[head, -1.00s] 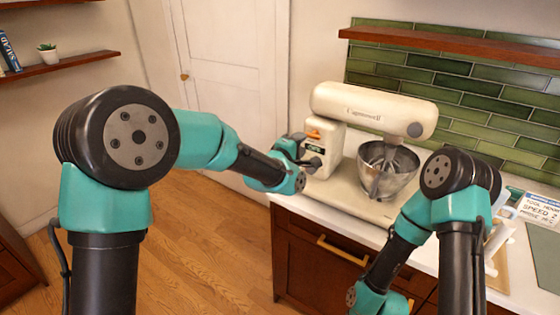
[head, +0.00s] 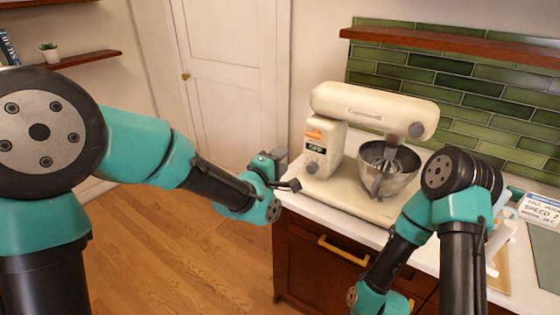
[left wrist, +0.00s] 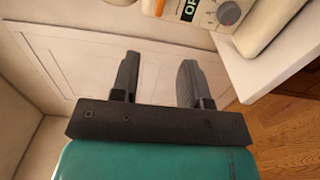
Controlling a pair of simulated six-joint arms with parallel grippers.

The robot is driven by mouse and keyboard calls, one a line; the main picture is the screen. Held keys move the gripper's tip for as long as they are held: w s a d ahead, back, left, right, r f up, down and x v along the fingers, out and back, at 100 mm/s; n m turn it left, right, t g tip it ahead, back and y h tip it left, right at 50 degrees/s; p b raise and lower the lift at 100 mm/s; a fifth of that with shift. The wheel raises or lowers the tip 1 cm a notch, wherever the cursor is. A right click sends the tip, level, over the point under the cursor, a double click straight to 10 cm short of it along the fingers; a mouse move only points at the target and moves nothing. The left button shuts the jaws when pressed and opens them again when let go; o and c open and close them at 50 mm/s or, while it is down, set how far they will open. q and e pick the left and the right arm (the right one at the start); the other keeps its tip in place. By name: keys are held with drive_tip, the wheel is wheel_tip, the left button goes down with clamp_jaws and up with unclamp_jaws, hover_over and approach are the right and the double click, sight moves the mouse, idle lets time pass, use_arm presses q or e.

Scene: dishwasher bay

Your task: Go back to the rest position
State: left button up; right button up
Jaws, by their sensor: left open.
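My left gripper (head: 284,178) is open and empty in the head view, in front of the white door and just left of the stand mixer. In the left wrist view its two dark fingers (left wrist: 159,80) stand apart with nothing between them. My right arm comes in at the lower right of the head view, beside the counter; its gripper does not show. The cream stand mixer (head: 373,105) stands on the counter, its head level above the metal bowl (head: 400,180). Part of the mixer's front panel (left wrist: 205,10) also shows in the left wrist view.
The white counter (head: 315,204) edge lies just right of my left gripper, above a brown cabinet with a brass handle (head: 342,250). A sign (head: 540,208) stands at the right. Wooden floor (head: 165,250) is clear at the left.

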use_arm(q)
drive_tip(key=s+a+f+m+g+y, duration=0.2)
drive_tip(key=a+f, duration=0.3)
drive_tip(key=f, duration=0.4)
drive_tip(key=s+a+f+m+g+y, duration=0.1)
drive_tip(key=s+a+f+g, duration=0.2)
drive_tip(key=f, duration=0.7)
drive_tip(key=s+a+f+m+g+y, duration=0.1)
drive_tip(key=a+f+m+g+y, duration=0.1)
drive_tip(key=a+f, duration=0.55)
drive_tip(key=s+a+f+m+g, duration=0.2)
drive_tip(key=s+a+f+g, duration=0.1)
drive_tip(key=s+f, duration=0.6)
drive_tip(key=s+a+f+m+g+y, duration=0.1)
drive_tip(key=s+a+f+g, duration=0.3)
drive_tip(key=s+f, duration=0.5)
drive_tip(key=shift+s+m, duration=0.6)
drive_tip(key=shift+m, duration=0.2)
drive_tip(key=shift+a, duration=0.15)
